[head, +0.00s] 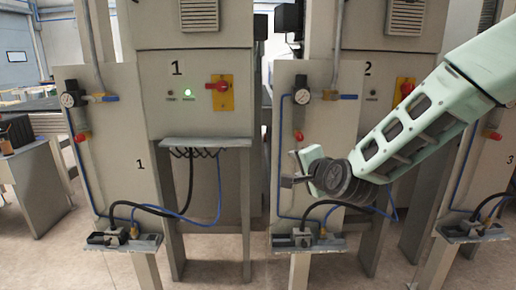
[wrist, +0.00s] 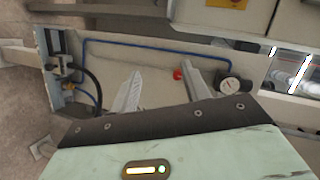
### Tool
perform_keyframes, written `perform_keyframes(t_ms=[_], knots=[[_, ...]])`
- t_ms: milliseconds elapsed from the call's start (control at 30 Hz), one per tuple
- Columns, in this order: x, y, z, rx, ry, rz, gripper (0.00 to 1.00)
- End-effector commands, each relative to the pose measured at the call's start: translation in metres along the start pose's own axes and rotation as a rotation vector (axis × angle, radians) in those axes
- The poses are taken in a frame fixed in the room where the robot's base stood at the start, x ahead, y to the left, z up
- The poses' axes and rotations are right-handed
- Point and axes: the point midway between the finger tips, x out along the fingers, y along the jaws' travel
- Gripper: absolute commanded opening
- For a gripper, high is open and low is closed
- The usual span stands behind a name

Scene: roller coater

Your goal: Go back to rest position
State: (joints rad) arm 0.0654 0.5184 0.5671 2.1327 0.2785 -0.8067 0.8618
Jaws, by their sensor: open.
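My gripper (head: 288,168) is at the end of my pale green arm, which comes in from the right in the head view. It is in front of the panel (head: 327,135) of station 2, at about mid-height. The wrist view shows a gauge (wrist: 230,86), a red knob (wrist: 178,74) and a blue hose (wrist: 150,42) beyond the fingers. I cannot tell the exact gap to the panel.
Station 1 has a green lit button (head: 189,93) and a red rotary switch (head: 220,87). A shelf (head: 206,142) juts out below them. Clamp blocks (head: 121,241) with hoses stick out low on the panels.

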Motion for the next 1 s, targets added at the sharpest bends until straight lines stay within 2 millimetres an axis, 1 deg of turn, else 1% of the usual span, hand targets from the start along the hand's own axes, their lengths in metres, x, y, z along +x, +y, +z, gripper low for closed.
perform_keyframes(t_ms=[33, 67, 167, 200, 267, 300, 367, 400, 467, 500, 567, 600, 700, 800, 833, 900, 1000], knots=[[-0.011, -0.006, 0.015, -0.058, -0.052, 0.027, 0.47], [-0.017, -0.006, 0.023, -0.095, -0.084, 0.047, 0.47], [-0.046, -0.005, 0.056, -0.249, -0.214, 0.122, 0.47], [-0.061, -0.003, 0.07, -0.324, -0.278, 0.157, 0.47], [-0.091, 0.002, 0.09, -0.454, -0.385, 0.214, 0.47], [-0.113, 0.006, 0.102, -0.545, -0.462, 0.252, 0.47], [-0.149, 0.015, 0.116, -0.683, -0.579, 0.309, 0.47], [-0.174, 0.021, 0.123, -0.771, -0.656, 0.344, 0.47], [-0.212, 0.031, 0.129, -0.9, -0.772, 0.395, 0.47], [-0.238, 0.038, 0.13, -0.98, -0.848, 0.426, 0.47], [-0.273, 0.047, 0.129, -1.086, -0.955, 0.469, 0.47], [-0.295, 0.052, 0.127, -1.149, -1.021, 0.494, 0.47], [-0.338, 0.063, 0.119, -1.266, -1.157, 0.542, 0.47], [-0.365, 0.07, 0.112, -1.334, -1.246, 0.572, 0.47], [-0.37, 0.071, 0.111, -1.347, -1.264, 0.578, 0.47], [-0.377, 0.073, 0.108, -1.364, -1.289, 0.587, 0.47], [-0.377, 0.073, 0.108, -1.364, -1.289, 0.587, 0.47]])
